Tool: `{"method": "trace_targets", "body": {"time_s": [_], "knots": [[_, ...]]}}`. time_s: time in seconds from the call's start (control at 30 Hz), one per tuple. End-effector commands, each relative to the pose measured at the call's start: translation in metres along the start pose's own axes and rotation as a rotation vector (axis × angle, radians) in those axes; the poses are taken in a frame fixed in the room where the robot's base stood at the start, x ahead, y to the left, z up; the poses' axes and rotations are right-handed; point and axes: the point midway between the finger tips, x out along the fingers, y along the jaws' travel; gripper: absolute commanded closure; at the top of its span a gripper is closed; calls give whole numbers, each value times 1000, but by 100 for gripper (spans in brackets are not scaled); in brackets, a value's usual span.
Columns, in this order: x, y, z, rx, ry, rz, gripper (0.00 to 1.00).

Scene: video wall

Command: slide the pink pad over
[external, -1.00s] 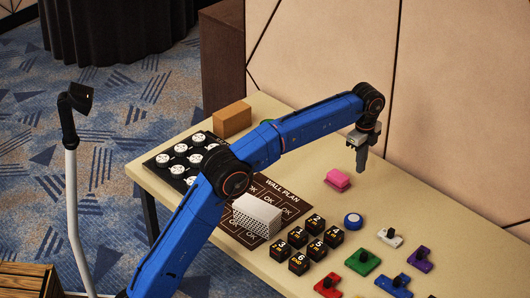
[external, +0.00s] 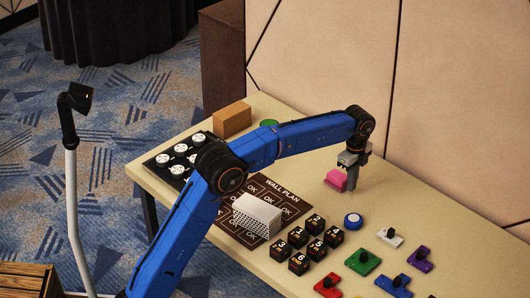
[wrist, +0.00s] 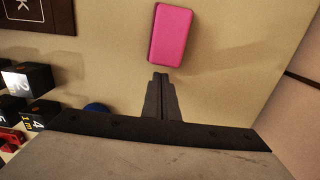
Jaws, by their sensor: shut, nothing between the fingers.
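The pink pad (external: 337,180) lies on the beige table near the wall side, to the right of the WALL PLAN mat. It also shows in the wrist view (wrist: 170,36) as a rounded pink block. My gripper (external: 350,189) is shut and empty, pointing down at the pad's right side in the external view. In the wrist view its fingertips (wrist: 160,75) are together just short of the pad's near edge, with a narrow gap visible. The external view does not show clearly whether they touch.
The dark WALL PLAN mat (external: 287,192) with a white mesh block (external: 257,217) lies left of the pad. Several black numbered cubes (external: 316,222), a blue round button (external: 352,221) and coloured pieces (external: 363,262) stand in front. The padded wall (external: 455,110) borders the table behind.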

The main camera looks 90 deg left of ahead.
Motion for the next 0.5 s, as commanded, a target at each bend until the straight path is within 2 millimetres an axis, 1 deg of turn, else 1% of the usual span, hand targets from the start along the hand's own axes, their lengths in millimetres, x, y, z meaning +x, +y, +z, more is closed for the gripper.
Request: {"method": "trace_targets", "body": {"time_s": [0.1, 0.2, 0.5], "knots": [[0, 0, 8, 0, 0, 1, 100], [0, 0, 11, 1, 0, 1, 100], [0, 0, 12, 1, 0, 1, 100]]}}
